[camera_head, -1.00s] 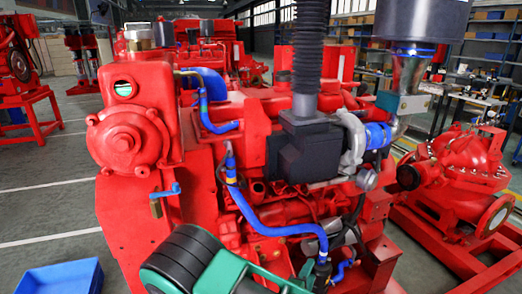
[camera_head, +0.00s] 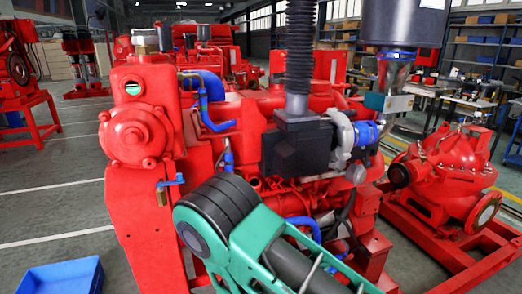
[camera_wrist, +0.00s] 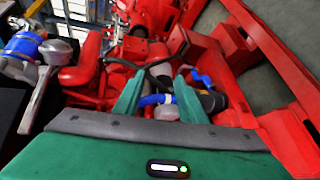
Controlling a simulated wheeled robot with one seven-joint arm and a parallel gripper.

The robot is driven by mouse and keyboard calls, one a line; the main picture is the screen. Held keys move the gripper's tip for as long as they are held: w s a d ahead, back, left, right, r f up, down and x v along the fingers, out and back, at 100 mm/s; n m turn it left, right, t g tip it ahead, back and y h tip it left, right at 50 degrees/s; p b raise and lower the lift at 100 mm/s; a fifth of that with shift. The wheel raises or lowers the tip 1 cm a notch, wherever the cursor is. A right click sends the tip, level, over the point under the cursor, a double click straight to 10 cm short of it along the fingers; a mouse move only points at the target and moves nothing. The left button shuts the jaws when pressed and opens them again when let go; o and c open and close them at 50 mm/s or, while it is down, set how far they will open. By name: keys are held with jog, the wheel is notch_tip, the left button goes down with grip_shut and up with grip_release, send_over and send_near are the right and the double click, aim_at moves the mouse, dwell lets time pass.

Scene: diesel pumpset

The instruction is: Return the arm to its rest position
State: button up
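My gripper (camera_wrist: 158,88) shows in the wrist view as two green fingers standing apart. I see no object clamped between them. A blue hose (camera_wrist: 157,100) and a dark fitting show beyond the fingers; I cannot tell how far off they are. In the head view my green and black arm (camera_head: 285,250) rises in front of the lower middle of the red diesel engine (camera_head: 145,215) and covers part of it. My gripper itself does not show in the head view.
The engine has a black box (camera_head: 297,150) and an upright corrugated pipe (camera_head: 300,45). A red pump (camera_head: 450,175) stands on a red frame at right. A blue crate (camera_head: 60,278) is at the lower left. Grey floor (camera_head: 50,210) is clear at left.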

jog(key=s+d+r+m+g+y, duration=0.1)
jog(key=s+d+r+m+g, duration=0.45)
jog(key=d, duration=0.35)
jog(key=s+d+r+m+g, duration=0.4)
jog(key=d+r+m+g, duration=0.15)
jog(key=d, duration=0.35)
jog(key=s+r+m+y, duration=0.3)
jog(key=s+r, duration=0.3)
jog(key=s, duration=0.4)
jog(key=s+d+r+m+y, duration=0.1)
jog(key=s+r+m+y, duration=0.2)
jog(key=s+r+y, duration=0.3)
jog(key=s, duration=0.3)
jog(key=shift+s+d+r, duration=0.15)
jog(key=shift+s+r, duration=0.15)
jog(key=shift+s, duration=0.05)
jog(key=shift+w+f, duration=0.25)
jog(key=shift+w, duration=0.4)
